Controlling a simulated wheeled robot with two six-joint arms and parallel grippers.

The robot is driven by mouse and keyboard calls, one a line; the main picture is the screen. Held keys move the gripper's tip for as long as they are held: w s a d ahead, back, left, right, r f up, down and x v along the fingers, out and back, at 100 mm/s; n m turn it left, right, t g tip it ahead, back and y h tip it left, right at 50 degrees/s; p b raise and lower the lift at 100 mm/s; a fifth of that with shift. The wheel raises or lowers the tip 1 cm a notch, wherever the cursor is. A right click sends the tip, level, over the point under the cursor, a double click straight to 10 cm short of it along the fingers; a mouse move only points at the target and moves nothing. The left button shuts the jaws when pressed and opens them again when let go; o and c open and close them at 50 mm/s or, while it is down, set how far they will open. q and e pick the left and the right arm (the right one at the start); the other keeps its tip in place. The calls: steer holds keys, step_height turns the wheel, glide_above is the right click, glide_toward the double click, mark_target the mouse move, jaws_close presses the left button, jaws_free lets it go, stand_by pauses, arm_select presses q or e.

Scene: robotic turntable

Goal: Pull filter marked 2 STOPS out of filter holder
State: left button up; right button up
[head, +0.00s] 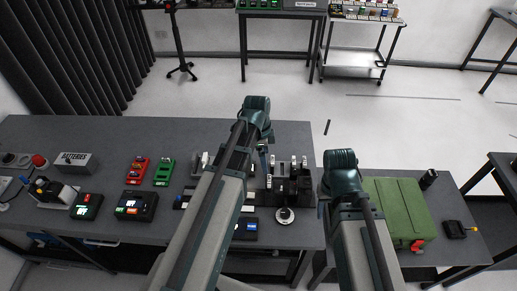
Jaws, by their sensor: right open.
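A dark assembly (292,187) with several upright pieces with white tops stands near the right end of the long grey table. It may include the filter holder, but it is too small to tell. I cannot read a 2 STOPS marking or pick out that filter. My right gripper (322,207) is open, just right of this assembly by the table's right edge; its fingertips are small and dark. My left arm reaches across the table, and its gripper (264,160) points down just left of the assembly. Its jaws are too unclear to read. My left arm hides part of the table.
On the long table (100,135) are a batteries box (75,162), red (137,170) and green (164,172) devices, a black display unit (136,206) and a round silver dial (285,215). A green case (398,210) lies on the right table, beside my right arm.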

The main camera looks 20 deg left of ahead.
mark_target(269, 179)
arm_select(q)
steer(key=shift+d, duration=0.15)
steer(key=f+b, duration=0.4)
steer(key=d+f+b, duration=0.1)
steer(key=f+b, duration=0.8)
steer(key=shift+w+d+f+b, duration=0.2)
steer(key=shift+d+f+b, duration=0.05)
steer(key=shift+f+b, duration=0.15)
steer(key=c, duration=1.2)
steer(key=shift+r+p, duration=3.9)
steer(key=shift+r, duration=0.05)
